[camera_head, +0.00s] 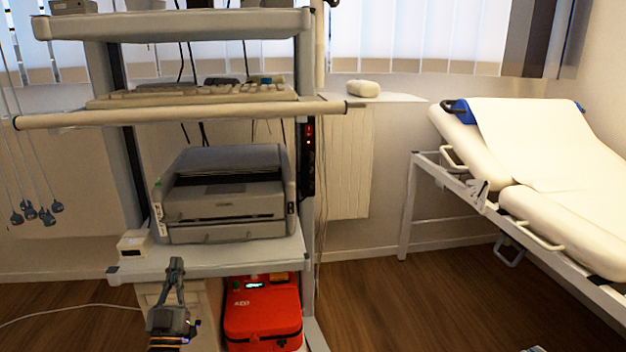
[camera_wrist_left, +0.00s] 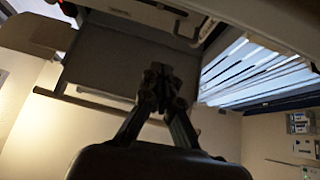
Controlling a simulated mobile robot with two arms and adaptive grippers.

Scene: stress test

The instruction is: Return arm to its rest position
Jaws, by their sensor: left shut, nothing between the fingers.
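My left gripper (camera_head: 176,264) points upward in the head view, in front of the lower part of the equipment cart (camera_head: 215,262). Its fingers are shut and hold nothing. In the left wrist view the fingertips (camera_wrist_left: 160,78) meet, with the underside of a shelf (camera_wrist_left: 105,60) beyond them. I cannot tell whether the gripper touches the cart. My right gripper is not in the head view.
The cart carries a printer (camera_head: 222,195), a small white box (camera_head: 135,243) and a keyboard (camera_head: 190,95). A red case (camera_head: 262,318) sits below. An examination bed (camera_head: 545,150) stands at the right. Wooden floor (camera_head: 420,300) is clear between them.

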